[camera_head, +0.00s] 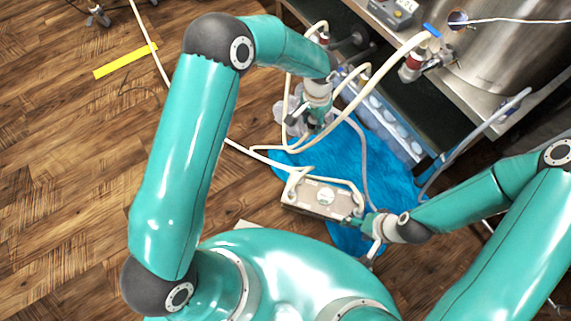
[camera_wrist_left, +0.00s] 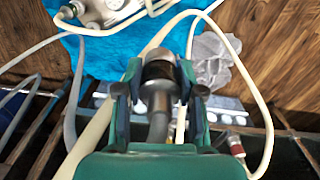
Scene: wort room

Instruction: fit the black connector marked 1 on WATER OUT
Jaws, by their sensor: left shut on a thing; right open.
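My left gripper (camera_head: 305,124) is over the far edge of the blue cloth, its fingers partly hidden in the head view. In the left wrist view it (camera_wrist_left: 160,88) is shut on a black connector (camera_wrist_left: 158,76), with a dark grey hose running from it between the fingers. No number can be read on the connector. A metal box (camera_head: 322,197) with a round dial and pale hoses sits on the cloth. My right gripper (camera_head: 370,232) is open beside the box's right end; I cannot tell whether it touches. The WATER OUT lettering cannot be read in either view.
The blue cloth (camera_head: 352,160) covers the floor beside a shelf with a crate of bottles (camera_head: 390,128). A steel kettle (camera_head: 515,45) with a valve (camera_head: 412,66) stands upper right. Crumpled clear plastic (camera_wrist_left: 212,58) and loose pale hoses (camera_head: 250,152) lie around my left gripper. The left floor is mostly clear.

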